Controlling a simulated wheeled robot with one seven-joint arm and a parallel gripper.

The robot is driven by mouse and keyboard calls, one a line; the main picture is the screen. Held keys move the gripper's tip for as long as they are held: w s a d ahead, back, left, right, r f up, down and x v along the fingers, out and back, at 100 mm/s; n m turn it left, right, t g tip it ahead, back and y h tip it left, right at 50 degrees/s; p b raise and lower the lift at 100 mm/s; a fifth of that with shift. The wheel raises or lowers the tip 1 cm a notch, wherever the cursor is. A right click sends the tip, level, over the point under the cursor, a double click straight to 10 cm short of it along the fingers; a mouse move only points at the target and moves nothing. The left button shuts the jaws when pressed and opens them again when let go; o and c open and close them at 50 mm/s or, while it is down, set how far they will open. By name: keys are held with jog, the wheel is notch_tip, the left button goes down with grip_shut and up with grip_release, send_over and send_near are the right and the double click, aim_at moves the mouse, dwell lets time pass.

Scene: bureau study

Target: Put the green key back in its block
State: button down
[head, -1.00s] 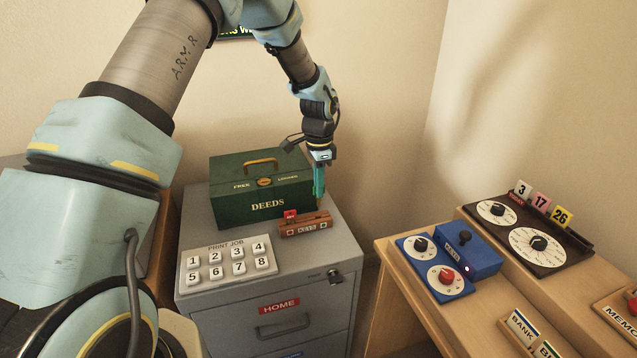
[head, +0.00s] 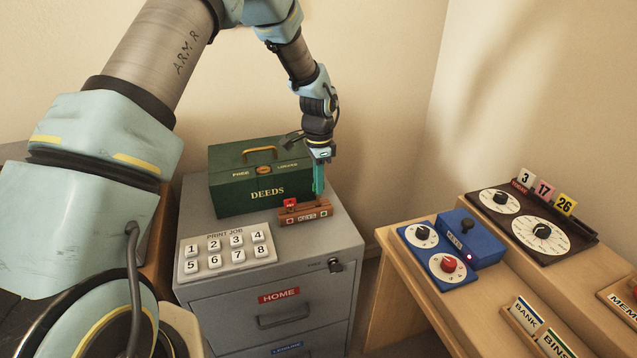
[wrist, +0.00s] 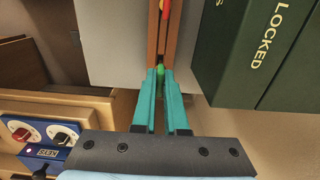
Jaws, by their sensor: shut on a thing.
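The wooden key block (head: 305,215) stands on top of the grey cabinet, in front of the green deeds box. A red key (head: 290,204) stands in its left part; it also shows at the top of the wrist view (wrist: 166,8). My gripper (head: 319,191) points down at the right part of the block. In the wrist view, its teal fingers (wrist: 160,72) are shut on the green key (wrist: 160,69), of which only a small green part shows between the tips. The key is in line with the block's slot (wrist: 162,38). I cannot tell how deep it sits.
The green deeds box (head: 235,190) stands close behind the block. A number-key panel (head: 228,252) lies to the front left on the cabinet (head: 300,270). The blue keys box (head: 470,243) and dials stand on the wooden desk at the right, across a gap.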

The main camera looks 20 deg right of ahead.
jog(key=shift+f+b, duration=0.3)
jog(key=shift+f, duration=0.45)
jog(key=shift+f+b, duration=0.55)
jog(key=shift+f, duration=0.35)
dwell(0.4)
jog(key=c, duration=0.9)
grip_release()
notch_tip(320, 180, up, 11)
jog(key=shift+f+b, duration=0.1)
jog(key=shift+b, duration=1)
